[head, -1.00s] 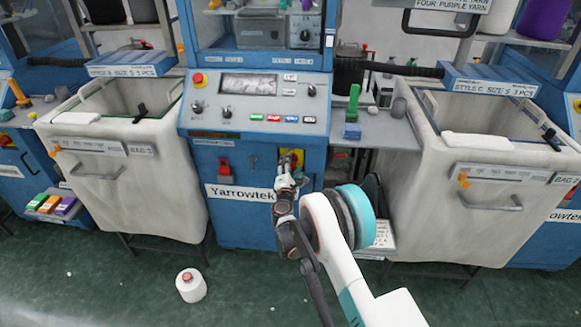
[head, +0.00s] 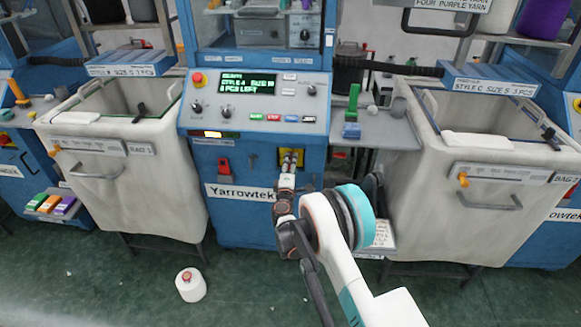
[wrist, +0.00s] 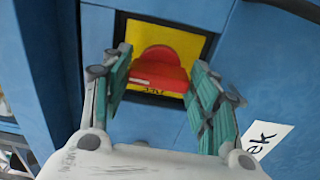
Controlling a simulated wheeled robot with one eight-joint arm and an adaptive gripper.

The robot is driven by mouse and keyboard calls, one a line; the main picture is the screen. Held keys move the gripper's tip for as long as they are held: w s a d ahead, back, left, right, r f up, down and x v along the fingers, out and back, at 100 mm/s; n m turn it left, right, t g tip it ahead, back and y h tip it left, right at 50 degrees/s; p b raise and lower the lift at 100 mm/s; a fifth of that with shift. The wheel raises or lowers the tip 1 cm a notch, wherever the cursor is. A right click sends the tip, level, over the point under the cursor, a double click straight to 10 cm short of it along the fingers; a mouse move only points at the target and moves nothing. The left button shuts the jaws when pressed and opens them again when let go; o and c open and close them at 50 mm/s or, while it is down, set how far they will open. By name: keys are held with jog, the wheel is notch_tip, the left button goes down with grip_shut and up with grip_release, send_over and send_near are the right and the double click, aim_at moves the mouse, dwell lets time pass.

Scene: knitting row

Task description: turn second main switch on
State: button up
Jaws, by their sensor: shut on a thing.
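The main switch is a red rotary knob on a yellow plate (head: 301,155), on the blue front of the middle machine. In the wrist view the red knob (wrist: 158,70) lies with its grip bar roughly level, with small dark lettering below it that I cannot read. My gripper (head: 289,160) reaches up to the knob from below, its two fingers (wrist: 160,85) on either side of it, shut on it. The machine's display (head: 248,84) is lit with green text, and the lamp strip (head: 212,134) beneath the panel glows.
A red padlock-like part (head: 224,168) hangs left of the switch. Fabric bins stand on both sides, left (head: 165,190) and right (head: 430,200). The floor before the machine is otherwise mostly clear.

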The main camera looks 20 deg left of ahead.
jog(key=o, duration=1.1)
jog(key=shift+c, duration=0.2)
jog(key=v, duration=1.2)
